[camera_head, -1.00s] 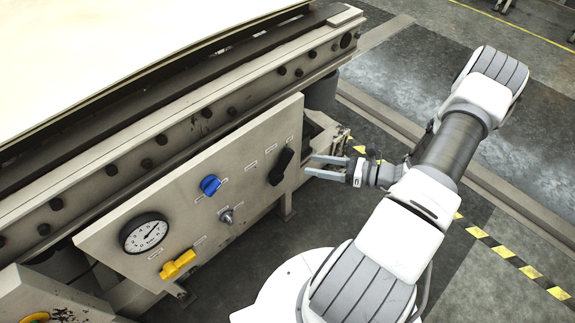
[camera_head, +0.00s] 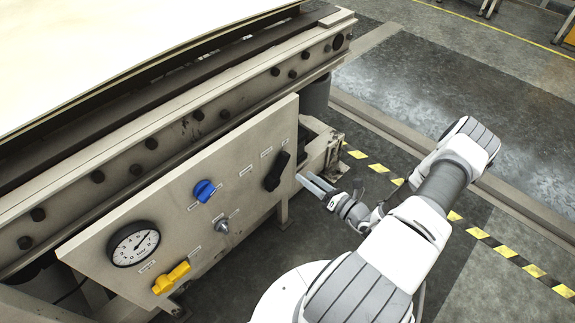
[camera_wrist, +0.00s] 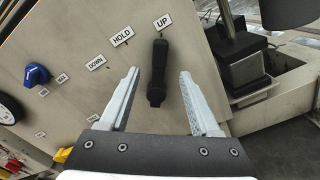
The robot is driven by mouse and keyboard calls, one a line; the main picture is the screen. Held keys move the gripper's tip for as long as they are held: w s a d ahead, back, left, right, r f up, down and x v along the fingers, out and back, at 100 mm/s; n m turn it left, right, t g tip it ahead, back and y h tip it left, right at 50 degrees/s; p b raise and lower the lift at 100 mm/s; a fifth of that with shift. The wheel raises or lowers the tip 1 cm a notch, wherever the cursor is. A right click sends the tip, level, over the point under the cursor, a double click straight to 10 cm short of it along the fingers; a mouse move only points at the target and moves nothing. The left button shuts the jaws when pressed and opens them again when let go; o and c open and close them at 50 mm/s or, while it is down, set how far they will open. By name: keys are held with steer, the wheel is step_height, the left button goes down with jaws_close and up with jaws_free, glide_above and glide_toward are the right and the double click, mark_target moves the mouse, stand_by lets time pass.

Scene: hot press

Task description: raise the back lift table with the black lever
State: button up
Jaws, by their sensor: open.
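The black lever (camera_head: 277,171) is on the right part of the beige control panel (camera_head: 120,213). In the wrist view the black lever (camera_wrist: 157,72) shows between my two fingers, its upper end close to the UP label (camera_wrist: 163,22); HOLD (camera_wrist: 122,36) and DOWN (camera_wrist: 96,62) labels lie to its left. My gripper (camera_head: 310,183) is open, just right of the lever in the head view. In the wrist view my gripper (camera_wrist: 158,75) has one finger on each side of the lever. I cannot tell whether either finger touches it. The back lift table is not clearly identifiable.
The panel also carries a blue knob (camera_head: 204,190), a metal switch (camera_head: 222,226), a yellow handle (camera_head: 171,278) and a pressure gauge (camera_head: 133,244). The press frame (camera_head: 175,135) runs above the panel.

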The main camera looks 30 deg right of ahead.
mark_target(286, 163)
steer(key=b+x, duration=0.1)
steer(key=x, duration=0.8)
steer(key=shift+b, duration=0.35)
jaws_close()
stand_by(0.9)
